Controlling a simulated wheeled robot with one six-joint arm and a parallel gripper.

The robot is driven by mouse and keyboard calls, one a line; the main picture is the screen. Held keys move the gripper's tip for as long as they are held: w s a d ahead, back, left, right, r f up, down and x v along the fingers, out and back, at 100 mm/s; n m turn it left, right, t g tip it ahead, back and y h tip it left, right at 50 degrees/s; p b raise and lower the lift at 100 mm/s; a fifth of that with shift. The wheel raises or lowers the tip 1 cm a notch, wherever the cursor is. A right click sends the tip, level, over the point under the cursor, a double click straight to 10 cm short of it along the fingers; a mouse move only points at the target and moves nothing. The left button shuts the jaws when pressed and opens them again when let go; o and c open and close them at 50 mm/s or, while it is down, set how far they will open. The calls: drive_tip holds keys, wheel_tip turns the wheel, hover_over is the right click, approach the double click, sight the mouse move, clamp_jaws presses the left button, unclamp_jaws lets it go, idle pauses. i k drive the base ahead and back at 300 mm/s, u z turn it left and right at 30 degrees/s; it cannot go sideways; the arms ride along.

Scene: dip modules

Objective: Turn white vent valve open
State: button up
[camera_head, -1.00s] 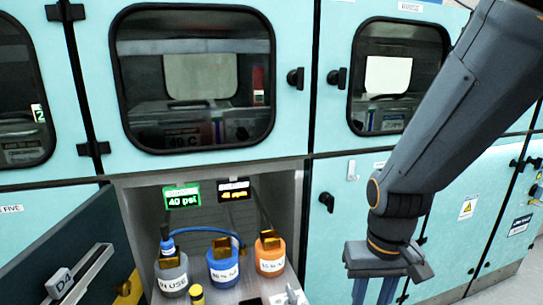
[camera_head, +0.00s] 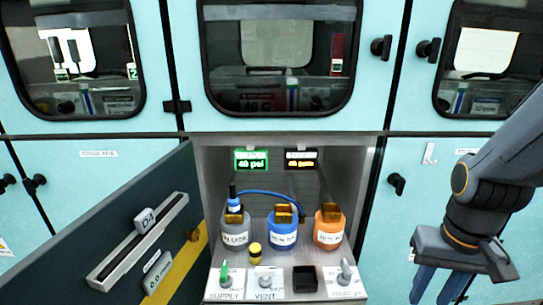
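The white vent valve (camera_head: 265,281) is a small pale knob on the front panel of an open bay, above the label VENT. Which way its handle points is hard to tell at this size. To its left is the green-handled supply valve (camera_head: 224,276), above the label SUPPLY. My gripper (camera_head: 437,286) hangs at the lower right, in front of the teal cabinets and well right of the vent valve. Its two blue fingers point down and are apart, with nothing seen between them. The lower fingertips run near the frame's bottom edge.
Grey (camera_head: 236,238), blue (camera_head: 283,236) and orange (camera_head: 329,236) bottles stand behind the panel. A yellow-capped item (camera_head: 255,252), a black square (camera_head: 304,279) and a grey-handled valve (camera_head: 346,270) are near the vent valve. The opened dark door (camera_head: 120,235) blocks the left side.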

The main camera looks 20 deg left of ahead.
sight(265, 273)
drive_tip(key=u, duration=1.25)
